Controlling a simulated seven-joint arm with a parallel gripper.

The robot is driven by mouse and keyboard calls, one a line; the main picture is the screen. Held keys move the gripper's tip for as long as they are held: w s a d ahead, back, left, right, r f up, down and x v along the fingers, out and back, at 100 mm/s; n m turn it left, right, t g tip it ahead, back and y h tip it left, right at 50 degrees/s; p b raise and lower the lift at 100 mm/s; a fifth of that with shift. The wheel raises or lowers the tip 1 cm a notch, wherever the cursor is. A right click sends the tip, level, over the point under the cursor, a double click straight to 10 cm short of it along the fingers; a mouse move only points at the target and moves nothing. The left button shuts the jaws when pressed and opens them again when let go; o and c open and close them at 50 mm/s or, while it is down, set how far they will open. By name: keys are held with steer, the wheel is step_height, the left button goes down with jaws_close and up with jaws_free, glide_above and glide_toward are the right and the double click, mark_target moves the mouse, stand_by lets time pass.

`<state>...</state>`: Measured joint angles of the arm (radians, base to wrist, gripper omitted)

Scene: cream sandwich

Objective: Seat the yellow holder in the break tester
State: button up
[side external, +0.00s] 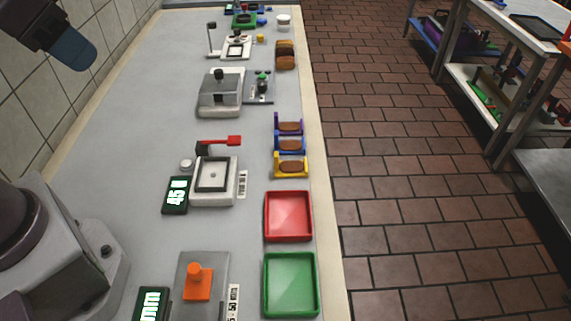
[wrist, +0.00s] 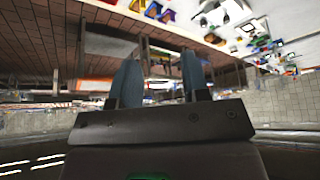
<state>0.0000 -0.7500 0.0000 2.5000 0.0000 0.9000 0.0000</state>
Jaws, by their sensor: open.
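The yellow holder (side external: 291,174) stands at the right side of the bench with a brown biscuit in it. It is the nearest of a row, in front of the blue holder (side external: 290,148) and the purple holder (side external: 289,129). The likely break tester (side external: 226,197) is the pale device to its left, with a raised square frame, a red lever and a small display. Its frame looks empty. My gripper (side external: 74,52) is high at the upper left, far from the holder. In the wrist view my gripper (wrist: 162,80) is open and empty, its two blue fingers apart.
A red tray (side external: 289,238) and a green tray (side external: 290,312) lie nearer along the right edge. A grey device with an orange knob (side external: 197,283) is at the front. A grey press (side external: 220,106) stands behind the tester.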

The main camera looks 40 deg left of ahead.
stand_by(0.6)
steer(key=m+g, duration=0.6)
steer(key=m, duration=2.1)
glide_above(276, 152)
step_height(276, 152, down, 21)
steer(key=f, duration=0.7)
steer(key=shift+s+a+f, duration=0.1)
steer(key=shift+a+f, duration=0.1)
steer(key=shift+a, duration=0.1)
steer(key=shift+d+f, duration=0.2)
steer(key=shift+f, duration=1.15)
steer(key=shift+d+f, duration=0.15)
steer(key=shift+f, duration=1.15)
jaws_close()
